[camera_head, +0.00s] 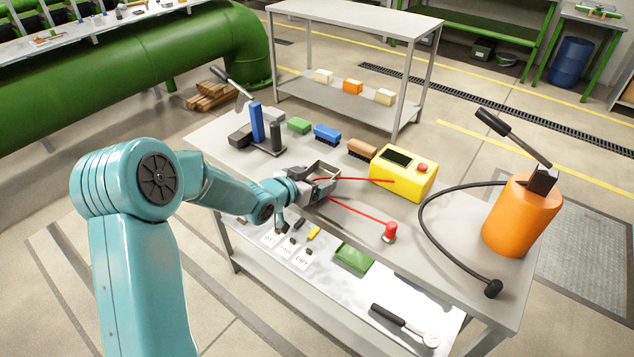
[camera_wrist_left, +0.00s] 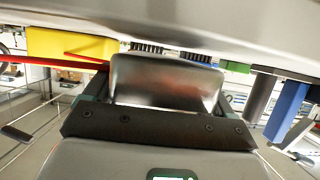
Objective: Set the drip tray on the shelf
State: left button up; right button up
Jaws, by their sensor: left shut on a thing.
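My left gripper (camera_head: 318,178) is over the grey table top, to the left of the yellow box. It is shut on a small shiny metal piece, which looks to be the drip tray (camera_head: 323,168). In the wrist view the drip tray (camera_wrist_left: 165,82) shows between the fingers of the left gripper (camera_wrist_left: 160,95). In the head view the gripper hides part of it, and I cannot tell if it touches the table. A grey two-level shelf (camera_head: 345,100) stands behind the table. My right gripper is not in view.
The table (camera_head: 455,270) carries the yellow box (camera_head: 403,172) with a red button, an orange cylinder (camera_head: 522,215) with a hose, brushes (camera_head: 327,134) and a blue upright block (camera_head: 256,122). A green tray (camera_head: 354,256) and tools lie on its lower level. Small blocks (camera_head: 353,87) stand on the shelf's lower board.

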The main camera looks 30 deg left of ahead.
pick_arm(q)
jog(key=shift+r+p, duration=1.4)
jog(key=shift+r, duration=0.95)
